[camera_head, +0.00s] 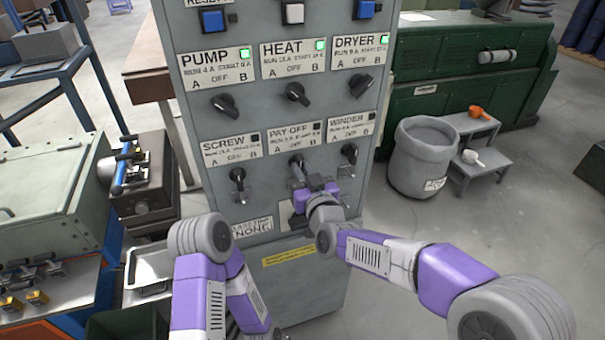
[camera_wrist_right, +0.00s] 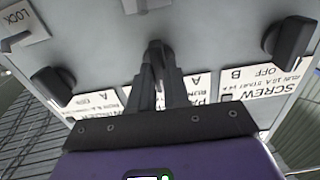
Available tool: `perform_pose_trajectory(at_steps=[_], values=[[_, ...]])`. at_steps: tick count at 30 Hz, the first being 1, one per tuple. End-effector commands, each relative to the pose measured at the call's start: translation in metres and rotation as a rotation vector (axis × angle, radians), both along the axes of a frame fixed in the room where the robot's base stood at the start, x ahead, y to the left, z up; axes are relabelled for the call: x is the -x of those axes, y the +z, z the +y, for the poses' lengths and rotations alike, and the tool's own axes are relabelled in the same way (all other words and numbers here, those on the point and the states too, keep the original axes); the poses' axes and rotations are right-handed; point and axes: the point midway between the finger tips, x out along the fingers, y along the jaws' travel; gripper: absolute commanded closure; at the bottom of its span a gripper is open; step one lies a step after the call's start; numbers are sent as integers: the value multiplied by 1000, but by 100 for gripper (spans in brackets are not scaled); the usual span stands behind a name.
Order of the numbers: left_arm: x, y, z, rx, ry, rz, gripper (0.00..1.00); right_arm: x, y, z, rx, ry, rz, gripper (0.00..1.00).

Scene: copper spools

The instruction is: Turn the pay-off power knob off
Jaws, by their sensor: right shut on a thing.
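The grey control cabinet (camera_head: 265,195) carries two rows of black knobs. The pay-off knob (camera_head: 296,160) sits in the middle of the lower row, under the PAY-OFF label (camera_head: 291,139), whose small lamp looks dark. My right gripper (camera_head: 299,177) is in front of it, with its fingers shut on the knob. In the right wrist view the knob (camera_wrist_right: 156,47) shows between the fingertips; its exact angle is hard to tell because the fingers cover most of it. My left arm shows at the lower left, but its gripper is not visible.
The screw knob (camera_head: 238,178) and winder knob (camera_head: 349,153) flank the pay-off knob closely. The pump (camera_head: 225,103), heat (camera_head: 297,93) and dryer (camera_head: 361,83) knobs sit above, with green lamps lit. A grey bin (camera_head: 422,160) stands to the right.

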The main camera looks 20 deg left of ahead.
Motion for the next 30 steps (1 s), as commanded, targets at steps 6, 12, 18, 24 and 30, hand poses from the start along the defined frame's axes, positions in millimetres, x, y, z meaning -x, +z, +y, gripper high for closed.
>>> perform_pose_trajectory(at_steps=[6,12,18,24,30], values=[[0,-1,0,0,0,0,57,0,0,1,20,1,-11,100],[0,-1,0,0,0,0,57,0,0,0,21,1,-12,100],[0,-1,0,0,0,0,57,0,0,0,20,1,-11,72],[0,-1,0,0,0,0,57,0,0,0,20,1,-12,58],[0,-1,0,0,0,0,57,1,0,-1,19,0,-11,58]])
